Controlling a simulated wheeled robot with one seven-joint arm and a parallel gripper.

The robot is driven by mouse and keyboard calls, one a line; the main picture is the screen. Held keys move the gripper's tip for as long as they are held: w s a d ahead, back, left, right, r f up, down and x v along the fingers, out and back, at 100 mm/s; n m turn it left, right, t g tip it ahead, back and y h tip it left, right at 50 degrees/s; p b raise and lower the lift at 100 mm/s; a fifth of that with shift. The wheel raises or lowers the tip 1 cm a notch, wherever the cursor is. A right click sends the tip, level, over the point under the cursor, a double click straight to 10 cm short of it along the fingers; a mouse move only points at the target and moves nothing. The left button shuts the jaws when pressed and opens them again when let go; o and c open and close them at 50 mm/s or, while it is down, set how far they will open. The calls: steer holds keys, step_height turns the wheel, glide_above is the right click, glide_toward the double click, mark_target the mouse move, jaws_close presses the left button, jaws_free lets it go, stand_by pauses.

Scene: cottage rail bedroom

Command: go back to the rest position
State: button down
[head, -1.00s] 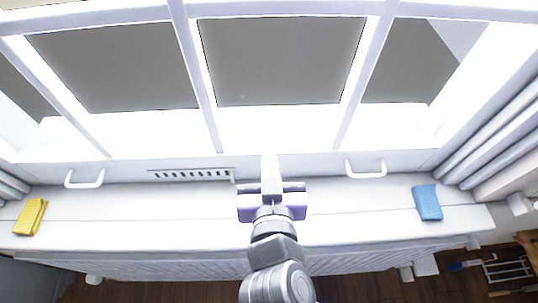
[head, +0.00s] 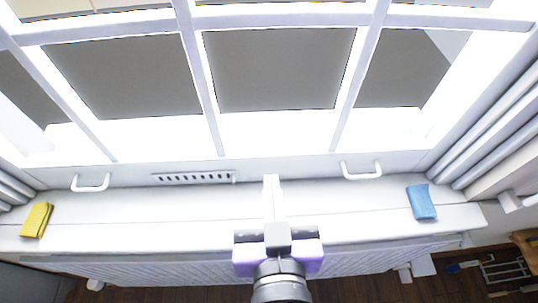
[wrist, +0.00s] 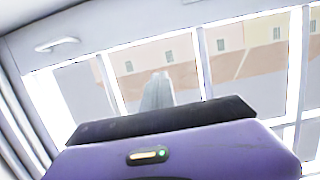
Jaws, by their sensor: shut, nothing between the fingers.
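My gripper (head: 271,182) shows at the lower middle of the head view, over the white window sill (head: 150,210). Its pale fingers are together with nothing between them and point toward the window. Its purple body is behind them, with my arm running down out of the frame. In the wrist view the pale fingers (wrist: 158,88) stand up beyond the purple body, in front of the window panes. No object is held.
A folded yellow cloth (head: 36,220) lies at the sill's left end and a folded blue cloth (head: 421,202) at its right end. Two white window handles (head: 90,183) (head: 361,170) and a slotted vent (head: 194,178) are along the frame. Curtains (head: 490,130) hang at the right.

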steer(key=s+a+r+n+t+y, duration=0.1)
steer(key=a+r+n+y, duration=0.1)
steer(key=a+n+y, duration=0.25)
steer(key=s+d+f+m+h, duration=0.1)
steer(key=s+d+f, duration=0.2)
steer(key=s+d, duration=0.3)
steer(key=s+d+f+m+g+h, duration=0.1)
steer(key=s+d+f, duration=0.3)
steer(key=d, duration=0.5)
steer(key=s+d+f+m+h, duration=0.2)
steer(key=s+d+f, duration=0.2)
steer(key=s+d, duration=0.3)
steer(key=shift+s+d+g, duration=0.3)
steer(key=shift+s, duration=0.65)
steer(key=shift+a, duration=0.1)
stand_by(0.6)
